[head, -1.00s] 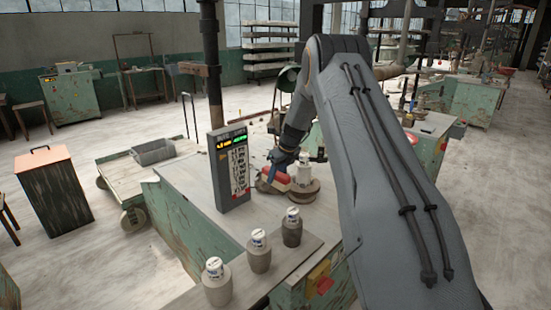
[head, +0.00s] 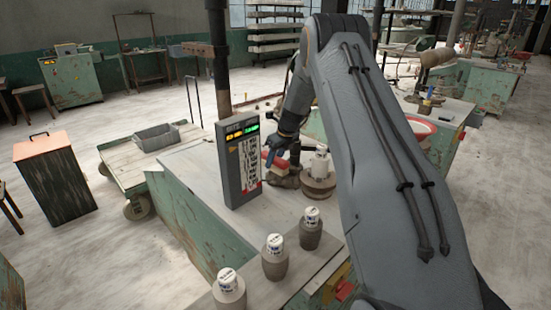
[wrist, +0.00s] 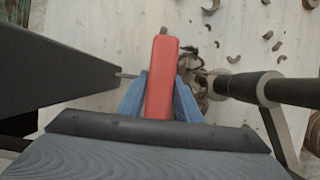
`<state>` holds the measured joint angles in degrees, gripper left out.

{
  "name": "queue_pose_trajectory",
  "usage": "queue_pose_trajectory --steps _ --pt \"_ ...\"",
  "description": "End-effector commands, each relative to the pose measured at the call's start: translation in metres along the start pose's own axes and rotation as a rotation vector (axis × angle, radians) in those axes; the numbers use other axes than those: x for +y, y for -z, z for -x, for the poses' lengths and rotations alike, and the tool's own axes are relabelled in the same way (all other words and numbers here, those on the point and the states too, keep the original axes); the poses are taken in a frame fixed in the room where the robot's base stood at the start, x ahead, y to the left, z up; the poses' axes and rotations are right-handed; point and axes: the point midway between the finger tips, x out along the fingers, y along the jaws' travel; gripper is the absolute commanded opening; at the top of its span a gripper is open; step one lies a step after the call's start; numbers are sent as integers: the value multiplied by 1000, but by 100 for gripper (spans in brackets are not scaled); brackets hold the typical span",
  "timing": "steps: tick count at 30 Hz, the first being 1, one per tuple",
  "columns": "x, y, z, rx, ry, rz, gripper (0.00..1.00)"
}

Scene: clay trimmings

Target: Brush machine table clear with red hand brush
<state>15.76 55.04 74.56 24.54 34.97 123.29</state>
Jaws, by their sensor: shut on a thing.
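My gripper (wrist: 160,95) has its blue fingers shut on the red hand brush (wrist: 162,75); it also shows in the head view (head: 275,152). The brush (head: 277,163) is low over the machine table (head: 200,170), between the control box and the round wheel. A clump of brown trimmings (wrist: 198,72) lies right beside the brush. Several curled trimmings (wrist: 234,59) are scattered on the pale tabletop in the wrist view. The brush's underside is hidden, so I cannot tell whether it touches the table.
A dark control box (head: 239,165) stands left of the brush. A round wheel (head: 318,187) carrying a pale pot (head: 320,165) is close on the right. Three grey jars with white lids (head: 274,262) stand on a board at the front. A flat cart (head: 135,160) is beyond the table's left side.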

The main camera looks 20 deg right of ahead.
Motion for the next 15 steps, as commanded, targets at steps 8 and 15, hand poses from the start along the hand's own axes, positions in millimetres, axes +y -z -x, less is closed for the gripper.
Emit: queue_pose_trajectory --steps 8,15 --pt "-2 14 -30 1 1 -3 7" --pt "-4 23 -51 0 3 -5 7"
